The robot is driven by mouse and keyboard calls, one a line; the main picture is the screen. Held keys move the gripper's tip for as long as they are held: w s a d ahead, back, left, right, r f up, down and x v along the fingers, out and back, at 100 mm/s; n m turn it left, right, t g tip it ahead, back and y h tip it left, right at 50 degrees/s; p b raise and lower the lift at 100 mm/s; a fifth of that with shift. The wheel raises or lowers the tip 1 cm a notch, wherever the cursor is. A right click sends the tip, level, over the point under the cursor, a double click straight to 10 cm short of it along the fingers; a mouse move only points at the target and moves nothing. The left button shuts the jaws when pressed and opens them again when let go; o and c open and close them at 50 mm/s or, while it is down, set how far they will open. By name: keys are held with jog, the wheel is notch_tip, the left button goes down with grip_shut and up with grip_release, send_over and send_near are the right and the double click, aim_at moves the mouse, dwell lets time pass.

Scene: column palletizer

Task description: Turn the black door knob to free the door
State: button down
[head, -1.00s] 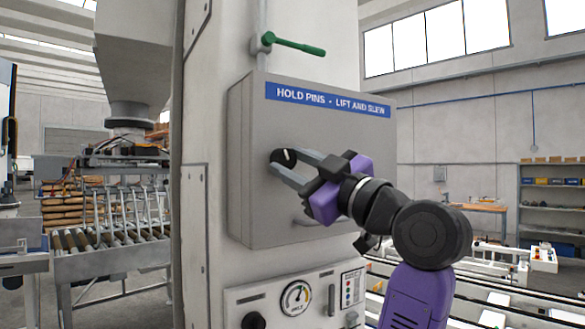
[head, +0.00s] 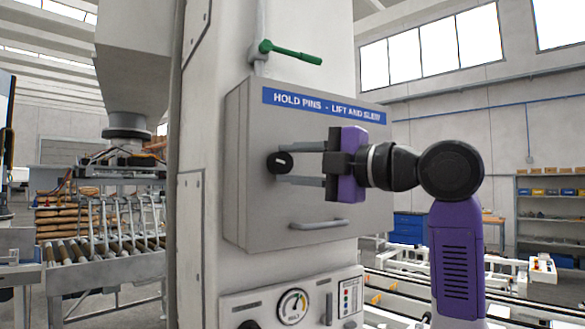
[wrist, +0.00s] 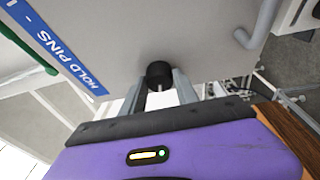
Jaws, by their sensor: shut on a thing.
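The black door knob (head: 280,162) is on the left part of the grey door (head: 255,205) of a cabinet labelled "HOLD PINS - LIFT AND SLEW". Its pale mark lies nearly level in the head view. My gripper (head: 284,164) is shut on the knob, with one grey finger above and one below. In the wrist view the knob (wrist: 158,73) sits between the two fingertips, partly hidden by them. The door looks closed, with no gap visible. A grey bar handle (head: 318,225) is on the door's lower part, below my gripper.
A green-handled lever (head: 292,53) is above the cabinet. A panel with a round gauge (head: 293,306) and a dark knob is below it. A roller conveyor (head: 100,250) stands to the left. Shelves (head: 550,220) and white machine frames are to the right.

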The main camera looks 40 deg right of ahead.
jog(key=shift+a+n+g, duration=0.1)
jog(key=shift+n+g, duration=0.4)
jog(key=shift+n, duration=0.7)
jog(key=c, duration=0.9)
grip_release()
jog(key=shift+a, duration=0.1)
jog(key=shift+r, duration=0.1)
jog(key=shift+s+d, duration=0.3)
jog(key=shift+s, duration=0.2)
jog(key=b+v, duration=0.2)
jog(key=v, duration=0.4)
jog(key=shift+s, duration=0.35)
